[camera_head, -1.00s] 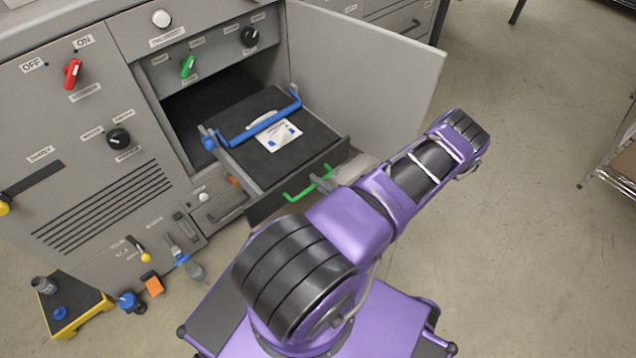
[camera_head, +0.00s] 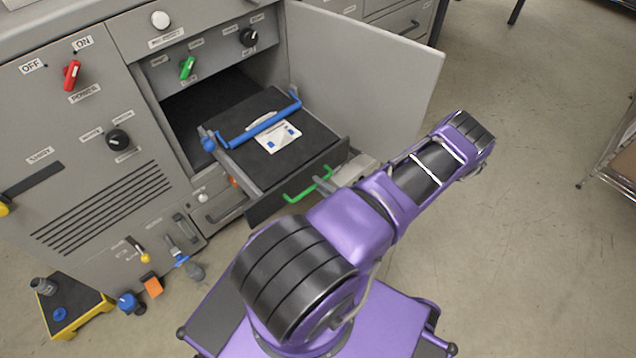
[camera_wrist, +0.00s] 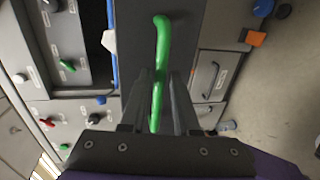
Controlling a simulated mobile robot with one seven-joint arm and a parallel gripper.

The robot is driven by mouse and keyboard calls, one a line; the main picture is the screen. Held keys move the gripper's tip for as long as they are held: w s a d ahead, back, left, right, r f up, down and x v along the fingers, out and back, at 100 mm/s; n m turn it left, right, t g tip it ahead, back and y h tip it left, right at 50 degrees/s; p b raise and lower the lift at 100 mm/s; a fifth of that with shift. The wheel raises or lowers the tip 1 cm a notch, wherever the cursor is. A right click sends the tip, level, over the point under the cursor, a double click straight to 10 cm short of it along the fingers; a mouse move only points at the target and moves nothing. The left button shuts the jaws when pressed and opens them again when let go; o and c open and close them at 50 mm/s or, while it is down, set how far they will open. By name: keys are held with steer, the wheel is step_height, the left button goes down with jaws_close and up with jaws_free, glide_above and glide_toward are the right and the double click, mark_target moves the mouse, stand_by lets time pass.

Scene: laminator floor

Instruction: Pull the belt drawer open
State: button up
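The belt drawer (camera_head: 322,148) is a dark-topped tray that stands well out of the grey cabinet, with a green bar handle (camera_head: 297,194) on its front. In the wrist view the green handle (camera_wrist: 162,42) runs between the two fingers of my gripper (camera_wrist: 160,85). The fingers lie close along both sides of the bar and look shut on it; the exact contact is hard to see. In the head view my gripper (camera_head: 322,182) is at the handle's right part, partly hidden by my arm. A blue bar (camera_head: 258,130) and a white card (camera_head: 278,137) lie on the drawer.
An open grey door (camera_head: 375,65) stands right of the drawer. The cabinet front carries a red switch (camera_head: 71,75), a green knob (camera_head: 187,68) and black knobs. A yellow-edged stand (camera_head: 80,322) is at the lower left. The floor to the right is mostly clear.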

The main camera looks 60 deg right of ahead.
steer(key=v, duration=1.6)
steer(key=shift+p, duration=0.35)
steer(key=shift+d, duration=0.1)
